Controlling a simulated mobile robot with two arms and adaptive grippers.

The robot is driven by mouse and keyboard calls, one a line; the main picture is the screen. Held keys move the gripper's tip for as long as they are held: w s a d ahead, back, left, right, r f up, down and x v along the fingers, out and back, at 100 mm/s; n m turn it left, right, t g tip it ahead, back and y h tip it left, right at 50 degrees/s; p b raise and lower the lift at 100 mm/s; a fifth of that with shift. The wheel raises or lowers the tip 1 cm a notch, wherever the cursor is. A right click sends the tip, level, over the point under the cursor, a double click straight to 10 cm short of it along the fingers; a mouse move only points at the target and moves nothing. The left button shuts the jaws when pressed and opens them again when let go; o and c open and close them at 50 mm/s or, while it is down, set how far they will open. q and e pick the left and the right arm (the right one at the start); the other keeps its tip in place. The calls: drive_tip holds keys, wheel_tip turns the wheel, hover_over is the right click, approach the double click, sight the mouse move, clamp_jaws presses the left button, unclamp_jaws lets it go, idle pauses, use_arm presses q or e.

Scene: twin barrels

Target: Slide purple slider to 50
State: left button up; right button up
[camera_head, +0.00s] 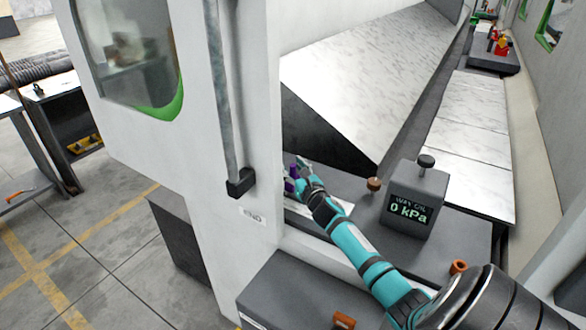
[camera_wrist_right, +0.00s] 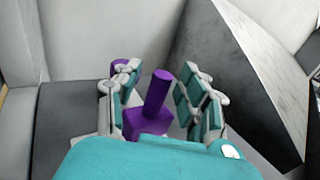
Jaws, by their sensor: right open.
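The purple slider (camera_wrist_right: 154,104) is a block with an upright cylindrical knob. In the right wrist view its knob stands between the two open fingers of my right gripper (camera_wrist_right: 158,102), with gaps visible on the sides. In the head view the slider (camera_head: 289,185) is small, beside my right gripper (camera_head: 298,172) on the dark ledge next to the white wall. A second purple piece (camera_wrist_right: 124,66) shows behind the left finger in the wrist view. A pale scale strip (camera_head: 330,205) lies partly under my teal right arm; its numbers are not readable. My left gripper is not in view.
A grey box with a "0 kPa" display (camera_head: 410,212) stands right of my arm. A brown knob (camera_head: 374,184) is near it. Orange pieces (camera_head: 458,267) sit in front. A white wall (camera_head: 225,120) with a vertical bar rises at left; a sloped marble panel (camera_head: 370,80) is behind.

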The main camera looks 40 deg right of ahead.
drive_tip(key=shift+c, duration=0.3)
clamp_jaws()
